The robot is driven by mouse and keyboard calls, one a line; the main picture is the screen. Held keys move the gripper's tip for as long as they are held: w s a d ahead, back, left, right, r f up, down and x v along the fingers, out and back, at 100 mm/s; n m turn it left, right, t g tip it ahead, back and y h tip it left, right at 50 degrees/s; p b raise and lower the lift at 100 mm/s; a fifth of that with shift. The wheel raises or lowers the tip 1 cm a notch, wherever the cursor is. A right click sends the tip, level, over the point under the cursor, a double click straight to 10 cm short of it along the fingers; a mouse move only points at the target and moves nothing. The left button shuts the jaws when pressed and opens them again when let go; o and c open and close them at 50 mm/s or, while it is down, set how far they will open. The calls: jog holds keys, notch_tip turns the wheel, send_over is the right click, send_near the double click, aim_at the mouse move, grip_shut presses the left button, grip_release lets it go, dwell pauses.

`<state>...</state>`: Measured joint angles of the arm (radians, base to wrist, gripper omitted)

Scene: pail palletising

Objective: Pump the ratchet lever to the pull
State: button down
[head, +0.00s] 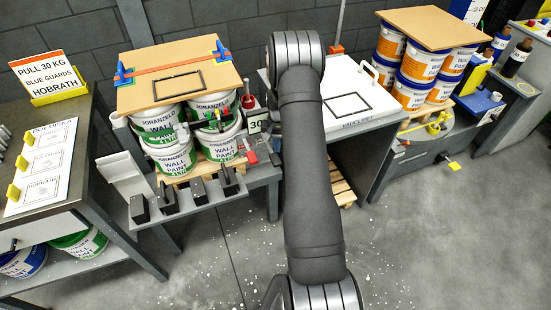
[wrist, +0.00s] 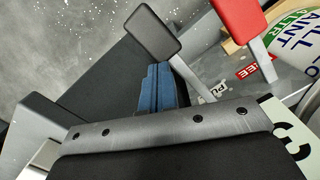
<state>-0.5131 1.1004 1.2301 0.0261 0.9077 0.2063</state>
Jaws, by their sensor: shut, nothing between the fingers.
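The ratchet levers stand at the right end of the pail bench. In the head view a red paddle (head: 251,157) shows beside a dark paddle (head: 275,159). In the wrist view the dark paddle (wrist: 152,34) on its grey stem is just beyond my fingers, and the red paddle (wrist: 237,18) is to its right. My gripper (wrist: 157,85) has blue fingers, shut and empty, close beside the dark paddle's stem; I cannot tell whether they touch. A card reading 30 (head: 257,125) stands behind the levers. A sign (head: 42,73) reads PULL 30 KG, BLUE GUARDS, HOBRATH.
Wall paint pails (head: 168,156) stand under a board (head: 179,84), with an orange strap (head: 175,66) and blue guards (head: 122,75) across it. Several dark blocks (head: 168,200) line the bench front. A white-topped table (head: 345,84) stands right. Open floor lies in front.

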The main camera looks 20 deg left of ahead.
notch_tip(320, 180, up, 16)
jog(key=w, duration=0.1)
jog(key=shift+w+a+r, duration=0.2)
jog(key=shift+w+a, duration=0.05)
jog(key=shift+w, duration=0.05)
dwell(0.9)
